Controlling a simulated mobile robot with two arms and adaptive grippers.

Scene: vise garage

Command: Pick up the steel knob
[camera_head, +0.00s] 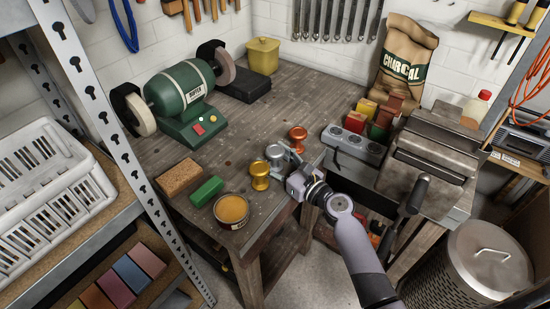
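The steel knob (275,153) is silver and stands near the right front edge of the wooden workbench (240,120). A gold knob (260,177) stands just in front of it to the left, and a copper-orange knob (298,135) stands behind it to the right. My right gripper (286,161) reaches in from the lower right, with its fingers right beside the steel knob and partly overlapping it. Its fingers are small and grey like the knob, so I cannot tell whether they are apart or closed on it. My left gripper is out of view.
A tin of orange paste (232,209), a green block (206,191) and a cork-brown block (180,177) lie at the front left. A green bench grinder (181,88) stands behind. A grill (428,160) stands to the right. The bench middle is clear.

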